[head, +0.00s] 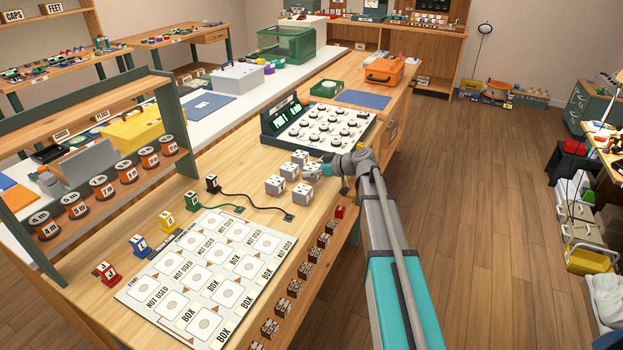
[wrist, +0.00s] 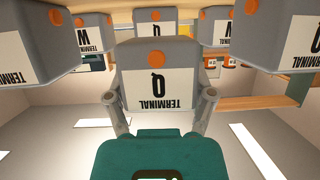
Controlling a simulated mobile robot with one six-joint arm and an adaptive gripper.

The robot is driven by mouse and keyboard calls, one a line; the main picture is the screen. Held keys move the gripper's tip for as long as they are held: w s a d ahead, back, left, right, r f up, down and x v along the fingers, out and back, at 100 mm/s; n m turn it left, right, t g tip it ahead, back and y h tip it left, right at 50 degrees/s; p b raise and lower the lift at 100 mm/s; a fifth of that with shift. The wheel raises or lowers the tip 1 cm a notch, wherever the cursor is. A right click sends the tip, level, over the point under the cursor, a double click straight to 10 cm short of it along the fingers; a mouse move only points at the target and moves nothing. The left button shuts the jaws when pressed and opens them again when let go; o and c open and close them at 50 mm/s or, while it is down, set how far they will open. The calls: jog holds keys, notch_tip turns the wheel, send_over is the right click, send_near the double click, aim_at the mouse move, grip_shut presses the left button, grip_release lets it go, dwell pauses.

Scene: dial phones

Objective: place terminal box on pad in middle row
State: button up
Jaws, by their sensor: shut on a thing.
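My gripper (head: 324,169) is at the cluster of terminal boxes on the wooden bench. In the wrist view my gripper (wrist: 160,104) has its two fingers on either side of a grey terminal box (wrist: 158,76), shut on it. This box has an orange dot and a white label reading Q, upside down in that view. Several similar terminal boxes (head: 275,185) stand close around it; one behind also reads Q (wrist: 154,28) and two others read W. The layout sheet (head: 235,219) lies nearer, to the left, with rows of white pads marked NOT USED and BOX. Its visible pads are empty.
A dial panel (head: 318,128) stands just behind the boxes. Black and green cords lie between sheet and boxes.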

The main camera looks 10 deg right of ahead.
jog(key=shift+f+b, duration=0.95)
jog(key=shift+f, duration=0.3)
jog(key=shift+f, duration=0.15)
jog(key=o, duration=1.1)
jog(key=p+v, duration=0.4)
jog(key=v, duration=1)
jog(key=shift+p, duration=0.35)
jog(key=shift+w+f, duration=0.1)
jog(key=shift+f, duration=0.05)
